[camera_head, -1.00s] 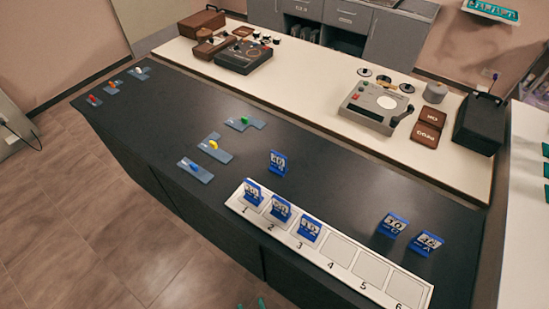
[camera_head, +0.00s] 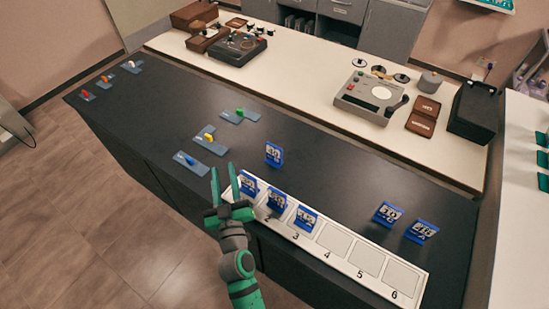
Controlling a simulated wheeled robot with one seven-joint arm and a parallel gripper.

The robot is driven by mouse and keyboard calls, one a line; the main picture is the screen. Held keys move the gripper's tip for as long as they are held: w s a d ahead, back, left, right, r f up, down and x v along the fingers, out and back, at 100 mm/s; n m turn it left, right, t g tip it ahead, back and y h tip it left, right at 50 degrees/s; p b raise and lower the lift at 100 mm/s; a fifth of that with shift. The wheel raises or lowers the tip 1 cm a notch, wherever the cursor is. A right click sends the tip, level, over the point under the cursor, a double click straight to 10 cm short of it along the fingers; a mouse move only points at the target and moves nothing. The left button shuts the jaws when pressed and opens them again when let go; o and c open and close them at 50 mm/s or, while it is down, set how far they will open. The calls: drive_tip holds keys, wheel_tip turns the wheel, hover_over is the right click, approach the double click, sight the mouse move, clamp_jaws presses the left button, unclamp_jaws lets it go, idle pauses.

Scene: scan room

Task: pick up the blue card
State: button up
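Several blue cards stand tilted on the dark counter (camera_head: 330,175), and I cannot tell which one the task means. Three are on the white numbered strip (camera_head: 411,265): one card (camera_head: 249,184) at the left end, one (camera_head: 277,199) by slot 2 and one (camera_head: 305,217) by slot 3. A single blue card (camera_head: 273,154) stands behind the strip. Two more blue cards, the left (camera_head: 387,214) and the right (camera_head: 421,231), stand at the right. My gripper (camera_head: 224,172) is open and looks empty, its fingers pointing up the picture, left of the strip's first card.
Flat grey-blue plates with coloured pieces lie on the counter's left part, including blue (camera_head: 189,160), yellow (camera_head: 209,137) and green (camera_head: 240,112) ones. Slots 4, 5 and 6 are bare. A white bench (camera_head: 300,85) with machines runs behind.

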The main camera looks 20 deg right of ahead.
drive_tip(key=w+d+r+m+g+h, duration=0.2)
drive_tip(key=w+d+r+m+h, duration=0.65)
drive_tip(key=w+d+r, duration=0.65)
drive_tip(key=s+d+m+g+h, duration=0.1)
drive_tip(key=d+m+g+h, duration=0.1)
drive_tip(key=d+m+g, duration=0.6)
drive_tip(key=s+d+m+g+h, duration=0.2)
drive_tip(key=d+m+g, duration=0.15)
drive_tip(key=d, duration=0.85)
drive_tip(key=m+g+y, duration=0.6)
drive_tip(key=m+y, duration=0.4)
drive_tip(key=y, duration=0.4)
approach(273, 153)
drive_tip(key=shift+w+d, duration=0.45)
drive_tip(key=shift+w, duration=0.15)
drive_tip(key=shift+a+f, duration=0.15)
drive_tip(key=shift+f, duration=0.05)
wheel_tip(273, 153, down, 10)
drive_tip(key=shift+s+f, duration=0.1)
drive_tip(key=shift+s, duration=0.05)
clamp_jaws()
